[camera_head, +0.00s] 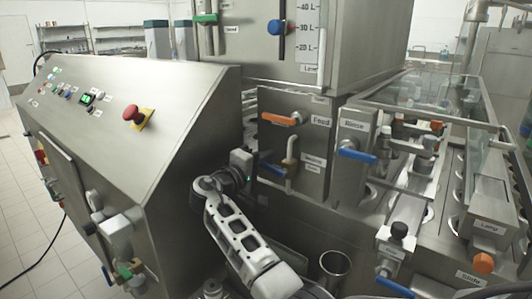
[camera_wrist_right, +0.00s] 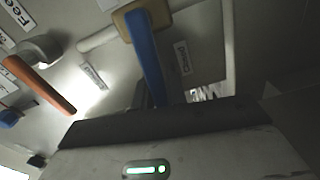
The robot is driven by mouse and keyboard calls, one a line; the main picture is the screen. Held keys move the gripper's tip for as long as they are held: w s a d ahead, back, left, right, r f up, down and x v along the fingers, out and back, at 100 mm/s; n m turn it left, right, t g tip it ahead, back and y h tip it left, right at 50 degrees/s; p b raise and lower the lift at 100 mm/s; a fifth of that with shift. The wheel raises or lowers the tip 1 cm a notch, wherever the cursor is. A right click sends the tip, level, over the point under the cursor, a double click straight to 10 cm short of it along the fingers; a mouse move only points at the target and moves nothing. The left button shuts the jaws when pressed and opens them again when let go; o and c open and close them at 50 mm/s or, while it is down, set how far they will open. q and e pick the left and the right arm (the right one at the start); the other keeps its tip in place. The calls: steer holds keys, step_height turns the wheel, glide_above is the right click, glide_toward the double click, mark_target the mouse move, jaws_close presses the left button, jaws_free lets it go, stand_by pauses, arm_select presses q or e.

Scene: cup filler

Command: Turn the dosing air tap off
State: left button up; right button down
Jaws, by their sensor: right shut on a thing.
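A small tap with a blue handle (camera_head: 275,170) sits on the steel panel below the orange feed tap. Its label is too small to read surely, but it fits the dosing air tap. In the right wrist view the blue handle (camera_wrist_right: 145,55) runs from a tan valve body down to my gripper. My right gripper (camera_head: 259,171) is at this tap, shut on the blue handle; its fingertips (camera_wrist_right: 152,98) are dark and the contact is partly hidden. My left gripper is not in view.
The orange feed handle (camera_head: 279,119) is just above, and the blue rinse handle (camera_head: 358,156) is to the right. A slanted control cabinet (camera_head: 175,120) with a red button (camera_head: 131,112) stands close on the left. A metal cup (camera_head: 334,266) is below.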

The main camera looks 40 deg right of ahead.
arm_select(q)
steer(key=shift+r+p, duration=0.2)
steer(key=shift+p, duration=0.1)
arm_select(e)
steer(key=shift+f+n, duration=0.5)
steer(key=shift+n, duration=0.4)
steer(key=shift+f, duration=0.1)
steer(key=c, duration=1.4)
jaws_free()
steer(key=shift+a, duration=0.1)
steer(key=shift+c, duration=0.2)
arm_select(q)
steer(key=b, duration=0.1)
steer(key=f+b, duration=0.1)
steer(key=b, duration=0.1)
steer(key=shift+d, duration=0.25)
arm_select(e)
steer(key=v, duration=1.6)
